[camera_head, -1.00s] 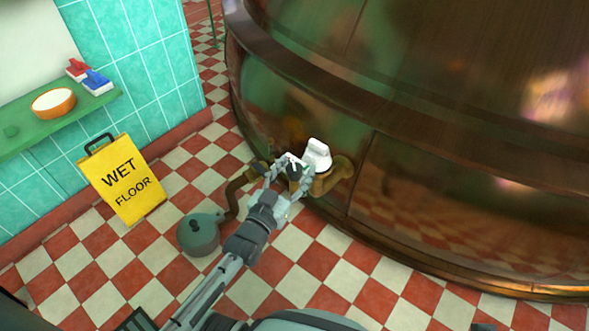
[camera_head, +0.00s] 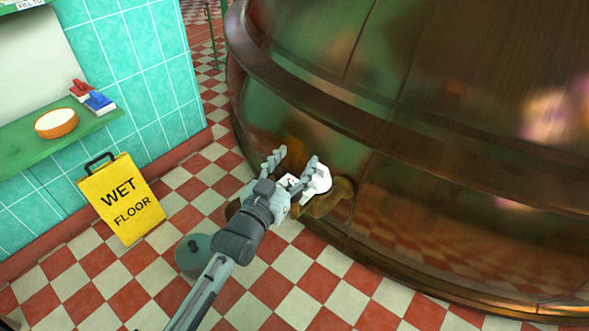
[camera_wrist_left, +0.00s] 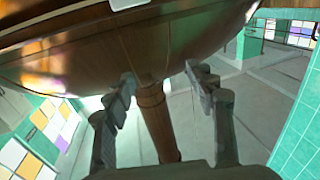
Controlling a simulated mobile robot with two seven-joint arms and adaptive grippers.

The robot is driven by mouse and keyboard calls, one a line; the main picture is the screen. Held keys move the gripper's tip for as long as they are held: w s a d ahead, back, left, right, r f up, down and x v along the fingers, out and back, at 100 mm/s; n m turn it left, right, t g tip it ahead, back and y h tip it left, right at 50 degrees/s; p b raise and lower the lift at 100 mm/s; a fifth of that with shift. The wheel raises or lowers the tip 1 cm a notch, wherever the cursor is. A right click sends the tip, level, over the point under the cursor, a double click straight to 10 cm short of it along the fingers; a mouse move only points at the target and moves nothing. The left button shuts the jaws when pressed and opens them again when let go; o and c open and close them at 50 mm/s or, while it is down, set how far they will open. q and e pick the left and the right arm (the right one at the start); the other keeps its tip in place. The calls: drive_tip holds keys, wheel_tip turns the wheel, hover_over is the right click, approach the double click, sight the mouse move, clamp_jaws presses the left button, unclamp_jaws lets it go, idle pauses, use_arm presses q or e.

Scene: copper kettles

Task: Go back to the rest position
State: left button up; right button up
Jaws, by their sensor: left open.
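My left gripper (camera_head: 293,163) is open and empty, its two fingers spread apart in the head view. It overlaps a white handle-like part (camera_head: 320,179) and a brown pipe fitting (camera_head: 325,200) at the foot of the big copper kettle (camera_head: 440,190). Whether it touches them cannot be told. In the left wrist view the same open fingers (camera_wrist_left: 161,75) show, with nothing held between them. The kettle's curved copper side (camera_wrist_left: 120,50) is above, and a brown column (camera_wrist_left: 155,115) shows beyond the fingers. My right gripper is not in view.
A yellow wet floor sign (camera_head: 122,200) stands left on the checkered floor (camera_head: 285,265). A green lidded pot (camera_head: 190,253) is partly hidden by my arm.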

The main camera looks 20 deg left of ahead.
use_arm(q)
drive_tip(key=shift+f, duration=0.1)
idle(0.3)
drive_tip(key=s+a+f+g+y, duration=0.1)
drive_tip(key=s+a+f+g, duration=0.1)
drive_tip(key=s+f+g, duration=0.45)
drive_tip(key=s+a+f+g+y, duration=0.15)
drive_tip(key=s+f, duration=0.25)
drive_tip(key=f, duration=0.5)
drive_tip(key=s+a+f+g, duration=0.3)
drive_tip(key=s, duration=0.4)
drive_tip(key=s+a+f+g+y+p, duration=0.1)
drive_tip(key=s+a+f+g, duration=0.2)
drive_tip(key=s, duration=0.5)
drive_tip(key=shift+a+f+g, duration=0.35)
drive_tip(key=shift+f+g, duration=0.05)
drive_tip(key=shift+f, duration=0.35)
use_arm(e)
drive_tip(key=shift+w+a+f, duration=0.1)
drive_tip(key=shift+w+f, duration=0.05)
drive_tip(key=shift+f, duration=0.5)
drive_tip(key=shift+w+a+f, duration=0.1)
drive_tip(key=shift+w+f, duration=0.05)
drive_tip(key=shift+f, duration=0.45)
use_arm(q)
drive_tip(key=shift+s+y, duration=0.1)
drive_tip(key=shift+y, duration=0.15)
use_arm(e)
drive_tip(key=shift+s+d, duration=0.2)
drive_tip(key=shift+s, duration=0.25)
